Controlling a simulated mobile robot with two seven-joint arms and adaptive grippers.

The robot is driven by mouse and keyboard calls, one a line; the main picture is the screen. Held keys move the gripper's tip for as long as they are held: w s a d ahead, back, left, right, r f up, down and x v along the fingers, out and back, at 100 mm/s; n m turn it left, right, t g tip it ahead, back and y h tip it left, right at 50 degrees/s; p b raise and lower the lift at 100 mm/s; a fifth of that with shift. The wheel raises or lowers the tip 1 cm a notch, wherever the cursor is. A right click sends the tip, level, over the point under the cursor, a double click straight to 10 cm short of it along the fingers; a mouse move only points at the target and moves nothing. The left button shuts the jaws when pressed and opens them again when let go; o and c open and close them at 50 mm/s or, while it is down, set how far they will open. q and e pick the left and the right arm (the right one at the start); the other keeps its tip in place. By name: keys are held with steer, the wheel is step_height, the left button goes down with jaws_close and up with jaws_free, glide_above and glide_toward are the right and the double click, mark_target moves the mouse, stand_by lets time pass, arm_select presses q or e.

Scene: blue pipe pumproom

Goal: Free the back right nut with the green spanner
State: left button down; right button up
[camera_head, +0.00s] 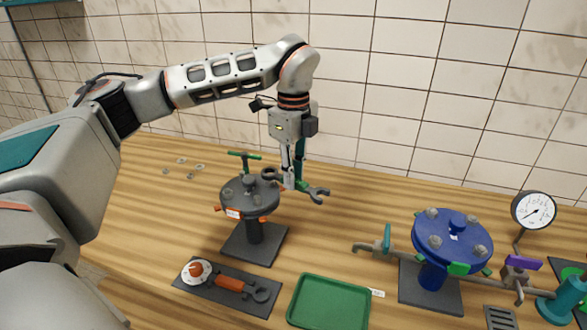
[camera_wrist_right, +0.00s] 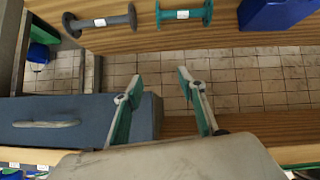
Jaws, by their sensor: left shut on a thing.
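My left gripper (camera_head: 290,183) is shut on the green spanner (camera_head: 304,187), gripping its green handle. The spanner's open jaw (camera_head: 319,194) points right, over the bench. Its ring end (camera_head: 269,174) is at the back right edge of the grey round flange (camera_head: 236,200), where the back right nut is hidden; I cannot tell whether the ring is seated on it. Other nuts show on the flange, including one (camera_head: 227,193) at the left. My right gripper (camera_wrist_right: 160,78) is open and empty in the right wrist view.
An orange-handled spanner (camera_head: 230,283) and a white dish (camera_head: 188,277) lie on a dark mat in front. A green tray (camera_head: 330,306) is at front centre. A blue flange (camera_head: 452,237) with pipework and a gauge (camera_head: 534,210) stands right. Bench behind the tray is clear.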

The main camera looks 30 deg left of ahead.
arm_select(q)
steer(key=shift+f, duration=0.3)
steer(key=shift+f+b, duration=0.35)
steer(key=shift+b, duration=0.1)
steer(key=shift+f+b, duration=0.3)
steer(key=shift+f, duration=0.2)
